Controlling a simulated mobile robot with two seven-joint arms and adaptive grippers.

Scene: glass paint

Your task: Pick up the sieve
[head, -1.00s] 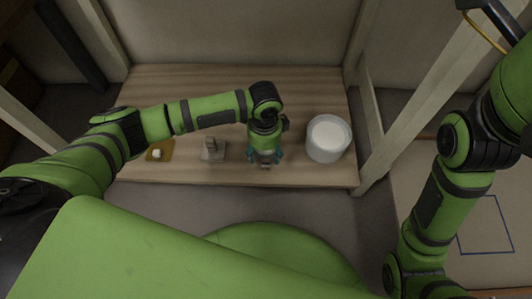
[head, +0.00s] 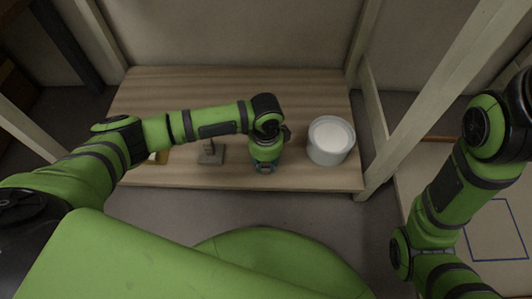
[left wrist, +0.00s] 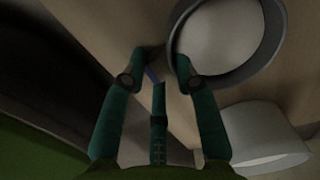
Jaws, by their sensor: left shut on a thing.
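The sieve (left wrist: 276,22) shows in the left wrist view as a dark grey ring around a pale round middle, at the upper right. In the head view my left gripper (head: 264,168) points down at the table's front, left of the white bucket. My wrist hides most of it and the sieve there. My right gripper is outside both views.
A white bucket (head: 330,156) with pale contents stands right of my left gripper; it also shows in the left wrist view (left wrist: 262,132). A small grey stand (head: 211,154) is left of the gripper. A yellow item (head: 160,157) is partly behind my arm. The wooden table (head: 190,88) is clear at the back.

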